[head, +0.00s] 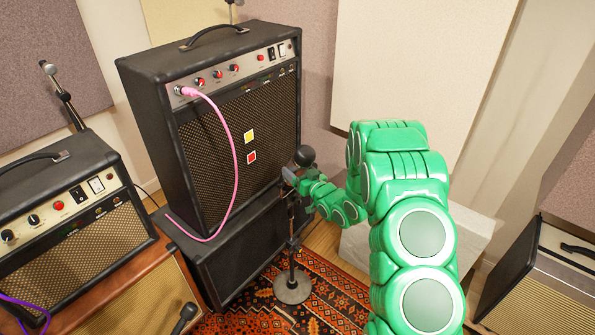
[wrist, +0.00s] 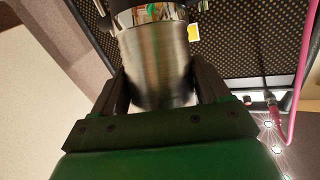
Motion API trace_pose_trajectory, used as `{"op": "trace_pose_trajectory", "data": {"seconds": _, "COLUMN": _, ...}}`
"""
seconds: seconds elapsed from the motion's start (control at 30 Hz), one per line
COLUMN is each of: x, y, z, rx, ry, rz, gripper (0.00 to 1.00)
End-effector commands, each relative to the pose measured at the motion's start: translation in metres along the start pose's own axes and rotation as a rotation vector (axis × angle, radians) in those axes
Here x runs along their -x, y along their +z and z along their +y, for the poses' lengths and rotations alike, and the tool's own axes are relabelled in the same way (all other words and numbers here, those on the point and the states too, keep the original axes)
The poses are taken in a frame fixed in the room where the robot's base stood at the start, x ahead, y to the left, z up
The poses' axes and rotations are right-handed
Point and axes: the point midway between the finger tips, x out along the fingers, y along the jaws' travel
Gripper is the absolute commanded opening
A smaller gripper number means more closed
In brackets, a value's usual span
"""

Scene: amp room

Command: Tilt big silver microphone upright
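The big silver microphone shows in the wrist view as a brushed-metal cylinder (wrist: 158,65) with a shiny band and a dark part at its top edge. My gripper (wrist: 160,88) has one dark finger on each side of the cylinder, and they look closed against it. In the head view a dark round microphone head (head: 305,156) shows just above my gripper (head: 291,180), at the top of a stand (head: 292,288) with a round base. The microphone's body is mostly hidden there by the fingers, so its exact tilt is hard to tell.
A tall black amp (head: 225,140) with a pink cable (head: 232,140) stands close behind the microphone, on a black cabinet (head: 240,250). More amps stand at the left (head: 70,215) and right (head: 540,275). A patterned rug (head: 335,290) lies under the stand.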

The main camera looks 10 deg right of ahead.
Motion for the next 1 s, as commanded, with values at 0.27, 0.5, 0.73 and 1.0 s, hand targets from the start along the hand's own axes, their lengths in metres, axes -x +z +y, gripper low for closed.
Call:
{"op": "trace_pose_trajectory", "data": {"seconds": 0.27, "x": 0.000, "y": 0.000, "z": -0.001, "rx": 0.000, "ry": -0.002, "rz": 0.000, "gripper": 0.21}}
{"op": "trace_pose_trajectory", "data": {"seconds": 0.5, "x": -0.004, "y": -0.004, "z": -0.003, "rx": 0.016, "ry": 0.002, "rz": -0.041, "gripper": 0.21}}
{"op": "trace_pose_trajectory", "data": {"seconds": 0.73, "x": -0.012, "y": -0.007, "z": -0.005, "rx": 0.046, "ry": 0.016, "rz": -0.149, "gripper": 0.21}}
{"op": "trace_pose_trajectory", "data": {"seconds": 1.0, "x": -0.021, "y": -0.011, "z": -0.008, "rx": 0.082, "ry": 0.032, "rz": -0.264, "gripper": 0.21}}
